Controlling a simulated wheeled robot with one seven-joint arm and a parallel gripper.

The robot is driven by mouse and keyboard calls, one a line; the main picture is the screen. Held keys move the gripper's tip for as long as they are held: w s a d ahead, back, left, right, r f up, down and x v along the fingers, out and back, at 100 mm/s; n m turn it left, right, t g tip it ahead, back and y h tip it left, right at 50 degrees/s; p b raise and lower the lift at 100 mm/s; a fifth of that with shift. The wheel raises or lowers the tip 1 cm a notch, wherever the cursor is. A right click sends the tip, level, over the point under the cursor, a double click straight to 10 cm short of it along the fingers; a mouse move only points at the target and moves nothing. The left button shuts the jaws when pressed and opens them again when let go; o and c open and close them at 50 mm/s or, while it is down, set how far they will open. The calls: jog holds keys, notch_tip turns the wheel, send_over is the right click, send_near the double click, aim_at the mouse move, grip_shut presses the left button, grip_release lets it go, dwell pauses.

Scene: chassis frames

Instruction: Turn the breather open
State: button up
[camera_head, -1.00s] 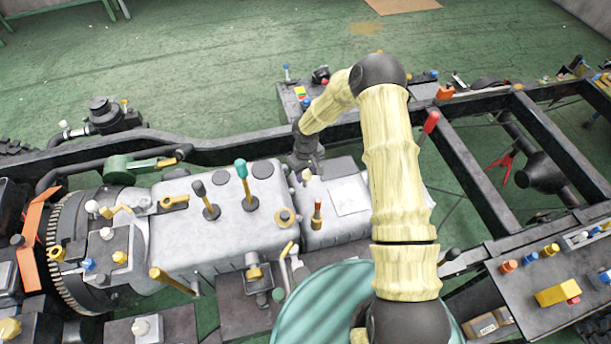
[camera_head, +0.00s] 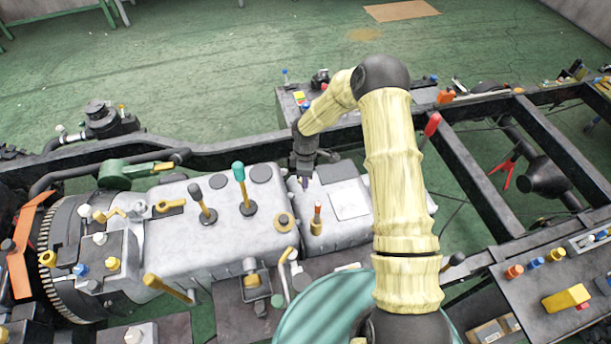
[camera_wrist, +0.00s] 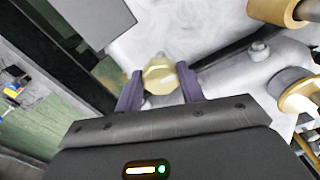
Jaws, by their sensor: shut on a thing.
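The breather (camera_wrist: 160,76) is a small cream-yellow knob on top of the grey metal housing. In the wrist view it sits between the two purple fingers of my gripper (camera_wrist: 160,90), which are shut on its sides. In the head view my gripper (camera_head: 304,182) points down at the far left part of the grey housing (camera_head: 335,232) and hides the breather. I cannot tell from these frames how far the breather is turned.
A teal-tipped lever (camera_head: 240,180) and a black-tipped lever (camera_head: 200,200) rise from the housing to the left. The dark frame rail (camera_head: 230,146) runs behind.

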jog(key=shift+n, duration=0.4)
jog(key=o, duration=1)
jog(key=shift+c, duration=0.2)
jog(key=shift+r, duration=0.1)
notch_tip(320, 180, up, 17)
jog(key=b, duration=0.3)
jog(key=shift+r, duration=0.1)
jog(key=s+d+r+m+t, duration=0.1)
jog(key=s+d+r+m, duration=0.1)
jog(key=s+d+m, duration=0.3)
jog(key=s+d+r+m+t, duration=0.1)
jog(key=s+d+r+m, duration=0.2)
jog(key=s+m, duration=0.9)
jog(key=s+d, duration=0.3)
jog(key=s, duration=0.2)
jog(key=shift+s+t, duration=0.15)
jog(key=shift+t, duration=0.15)
